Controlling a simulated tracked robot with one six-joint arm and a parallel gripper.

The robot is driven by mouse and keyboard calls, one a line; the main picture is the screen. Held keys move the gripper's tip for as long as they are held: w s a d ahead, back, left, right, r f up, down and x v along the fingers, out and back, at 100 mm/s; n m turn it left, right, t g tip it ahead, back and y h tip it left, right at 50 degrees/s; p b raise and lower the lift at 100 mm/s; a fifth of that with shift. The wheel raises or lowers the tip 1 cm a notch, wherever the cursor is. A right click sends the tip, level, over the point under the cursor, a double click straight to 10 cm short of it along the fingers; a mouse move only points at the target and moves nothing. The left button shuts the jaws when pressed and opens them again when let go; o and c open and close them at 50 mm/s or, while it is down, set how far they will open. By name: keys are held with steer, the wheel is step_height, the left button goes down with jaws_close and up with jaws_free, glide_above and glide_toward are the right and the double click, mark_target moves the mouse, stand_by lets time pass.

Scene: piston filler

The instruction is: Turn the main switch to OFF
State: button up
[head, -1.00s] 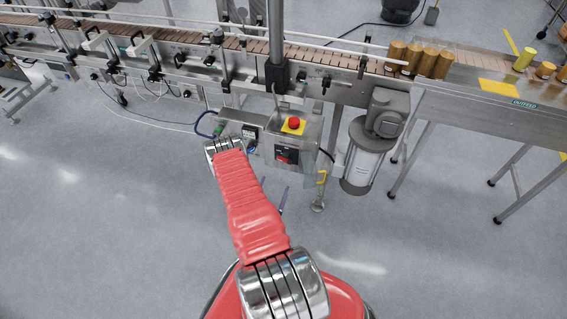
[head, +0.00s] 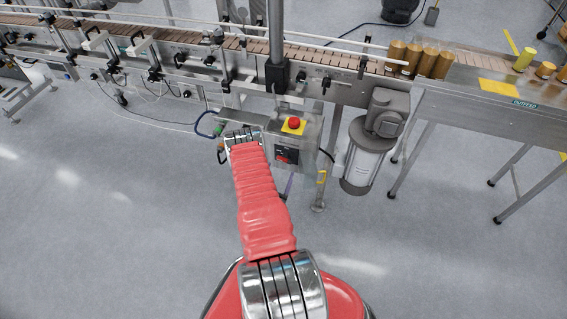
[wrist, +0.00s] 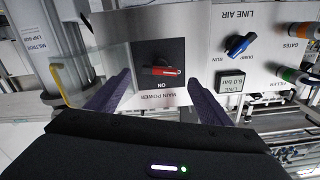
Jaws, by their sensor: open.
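The main switch (head: 287,157) is a red handle on a black plate, on the front of the grey control box under the conveyor. In the wrist view the red handle (wrist: 161,71) lies sideways, with ON and MAIN POWER printed upside down below it. I cannot read an OFF mark. My gripper (wrist: 160,77) is open, its two purple fingers on either side of the switch plate in that view. No contact with the handle shows. In the head view my arm hides most of the gripper; a bit of purple finger shows below the box.
A red emergency button (head: 294,123) on a yellow plate tops the box. A blue LINE AIR knob (wrist: 240,45) and a small pressure display (wrist: 230,80) sit beside the switch. A motor (head: 372,145) hangs right of the box. Floor in front is clear.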

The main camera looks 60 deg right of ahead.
mark_target(285, 158)
steer(key=d, duration=0.6)
steer(key=shift+w+d, duration=0.2)
steer(key=shift+w, duration=0.25)
steer(key=c, duration=1)
steer(key=shift+n, duration=0.3)
steer(key=shift+n, duration=1.2)
steer(key=shift+c, duration=0.2)
steer(key=o, duration=1)
steer(key=shift+o, duration=0.2)
steer(key=shift+a, duration=0.1)
